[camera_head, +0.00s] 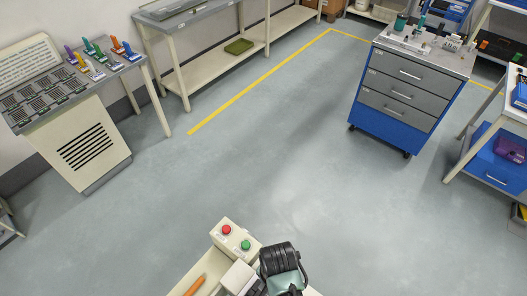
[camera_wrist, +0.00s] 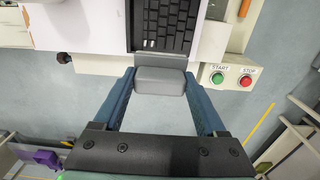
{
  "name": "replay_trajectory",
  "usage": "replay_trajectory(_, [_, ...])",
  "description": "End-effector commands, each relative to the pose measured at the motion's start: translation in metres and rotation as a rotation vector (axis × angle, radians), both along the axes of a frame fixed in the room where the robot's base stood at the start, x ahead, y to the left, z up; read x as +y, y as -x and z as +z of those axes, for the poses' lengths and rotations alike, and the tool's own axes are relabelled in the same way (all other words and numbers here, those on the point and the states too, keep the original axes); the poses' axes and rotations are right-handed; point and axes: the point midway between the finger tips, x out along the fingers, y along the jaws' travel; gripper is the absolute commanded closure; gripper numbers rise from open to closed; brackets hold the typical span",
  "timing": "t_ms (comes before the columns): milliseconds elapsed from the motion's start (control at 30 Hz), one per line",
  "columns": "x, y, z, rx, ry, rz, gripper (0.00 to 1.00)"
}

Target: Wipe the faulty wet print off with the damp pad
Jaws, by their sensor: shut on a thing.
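My gripper (camera_wrist: 160,88) shows in the wrist view, its two blue fingers shut on a smooth grey block (camera_wrist: 160,80), which looks like the damp pad. The block is at the near end of a keyboard (camera_wrist: 168,22) with black keys, set in a light machine bed. I cannot tell whether the block touches the keyboard.
Beside the keyboard is a button box with a green START (camera_wrist: 217,78) and a red STOP (camera_wrist: 246,81). An orange object (camera_head: 195,285) lies on the machine. The floor between is clear.

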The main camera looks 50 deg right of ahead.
Motion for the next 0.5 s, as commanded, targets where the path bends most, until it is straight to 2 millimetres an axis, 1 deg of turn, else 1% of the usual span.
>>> replay_trajectory(167, [-0.001, 0.003, -0.008, 0.002, 0.0, 0.001, 0.93])
replay_trajectory(500, [-0.001, 0.003, -0.044, 0.001, 0.001, 0.001, 0.93])
